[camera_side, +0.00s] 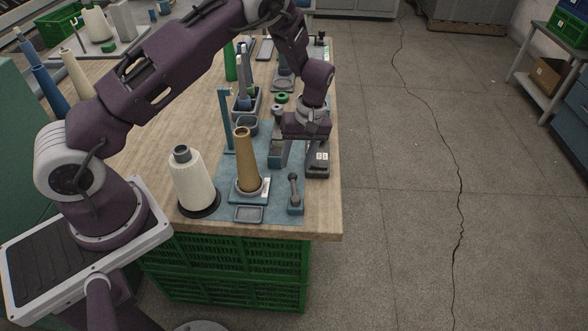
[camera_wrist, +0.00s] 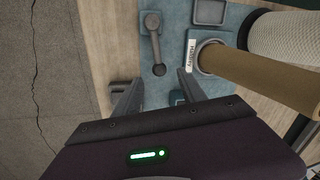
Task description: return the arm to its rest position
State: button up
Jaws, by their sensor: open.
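My gripper (camera_side: 297,165) hangs over the right edge of the blue mat (camera_side: 217,205), its fingers pointing down. Its two fingers are apart and nothing is between them. In the wrist view the open gripper (camera_wrist: 157,90) shows the mat below. A small grey lever-like part (camera_side: 294,190) lies on the mat in front of the gripper.
A white yarn cone (camera_side: 192,182) stands on a dark disc left of the tan cone. A blue post (camera_side: 227,120) rises behind them. A small grey tray (camera_side: 248,214) lies at the front. Bins and green items crowd the table behind. The floor (camera_side: 400,200) at right is clear.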

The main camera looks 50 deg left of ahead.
jog(key=shift+w+d+r, duration=0.1)
jog(key=shift+r, duration=0.7)
jog(key=s+d+r+m+t+h, duration=0.1)
jog(key=s+d+r+m, duration=0.15)
jog(key=r, duration=0.85)
jog(key=s+d+r+m+t+h, duration=0.15)
jog(key=s+r, duration=0.25)
jog(key=r, duration=0.6)
jog(key=s+r+m+t, duration=0.2)
jog(key=s+r+m, duration=0.2)
jog(key=s, duration=0.6)
jog(key=s+d+r+m+t+y, duration=0.1)
jog(key=s+r+m+t, duration=0.2)
jog(key=s, duration=0.8)
jog(key=shift+d+r+m, duration=0.15)
jog(key=shift+r+m, duration=0.35)
jog(key=shift+r, duration=0.45)
